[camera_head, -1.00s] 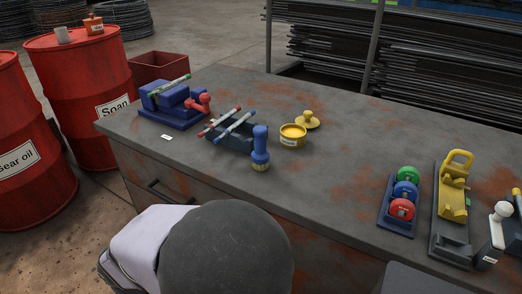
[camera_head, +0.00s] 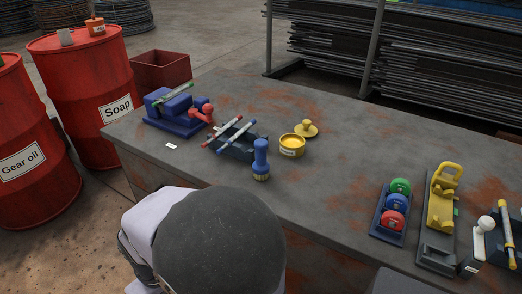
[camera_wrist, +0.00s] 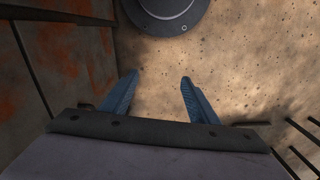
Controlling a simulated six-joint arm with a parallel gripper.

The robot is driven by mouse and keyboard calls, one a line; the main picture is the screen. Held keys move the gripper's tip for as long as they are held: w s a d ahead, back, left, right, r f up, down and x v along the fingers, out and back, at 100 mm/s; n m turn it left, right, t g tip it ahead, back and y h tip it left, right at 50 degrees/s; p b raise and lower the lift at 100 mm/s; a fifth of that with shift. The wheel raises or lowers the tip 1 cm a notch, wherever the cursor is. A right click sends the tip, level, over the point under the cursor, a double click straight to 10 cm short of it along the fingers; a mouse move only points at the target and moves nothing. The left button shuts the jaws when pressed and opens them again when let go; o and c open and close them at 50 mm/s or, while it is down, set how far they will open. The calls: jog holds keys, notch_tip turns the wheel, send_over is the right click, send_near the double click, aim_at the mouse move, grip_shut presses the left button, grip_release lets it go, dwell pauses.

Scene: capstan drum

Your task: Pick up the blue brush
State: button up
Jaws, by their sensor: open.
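The blue brush (camera_head: 261,158) stands upright on the grey workbench, bristles down, near the bench's front edge in the head view. In the wrist view my gripper (camera_wrist: 158,82) is open and empty, its two blue fingers apart over the sandy floor beside the bench's side. The gripper's fingers do not show in the head view, where my own arm fills the lower middle. The brush does not show in the wrist view, so my gripper is well away from it.
Close to the brush are a dark rack with red and blue sticks (camera_head: 236,140) and an open yellow tin (camera_head: 292,146). A blue vise (camera_head: 176,112) stands at the left. Coloured discs (camera_head: 396,205) and a yellow tool (camera_head: 441,205) are at the right. The bench (camera_head: 330,195) is clear right of the brush.

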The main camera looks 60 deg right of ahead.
aim_at(263, 143)
jog(key=s+d+r+m+y+p, duration=0.1)
jog(key=s+d+r+m+p, duration=0.1)
jog(key=d+r+p, duration=0.35)
jog(key=s+d+r+m+g+p, duration=0.1)
jog(key=s+d+r+m+p, duration=0.15)
jog(key=r+p, duration=0.6)
jog(key=s+d+r+m+y+p, duration=0.1)
jog(key=s+d+r+m+p, duration=0.15)
jog(key=r+p, duration=0.45)
jog(key=s+d+r+m+p, duration=0.2)
jog(key=d+r+p, duration=0.8)
jog(key=p, duration=0.4)
jog(key=d+n, duration=0.1)
jog(key=d, duration=0.1)
jog(key=w+d+n, duration=0.1)
jog(key=d, duration=0.1)
jog(key=d+f+h+b, duration=0.1)
jog(key=d, duration=0.1)
jog(key=shift+w+d+n+t, duration=0.35)
jog(key=shift+w+n+t, duration=0.05)
jog(key=d+n, duration=0.1)
jog(key=w+d+r+n, duration=0.1)
jog(key=n, duration=0.1)
jog(key=shift+w+d+n+h, duration=0.3)
jog(key=shift+d+h, duration=0.05)
jog(key=shift+h, duration=0.05)
jog(key=n, duration=0.4)
jog(key=shift+f, duration=1)
jog(key=shift+f+p, duration=0.1)
jog(key=shift+p, duration=0.25)
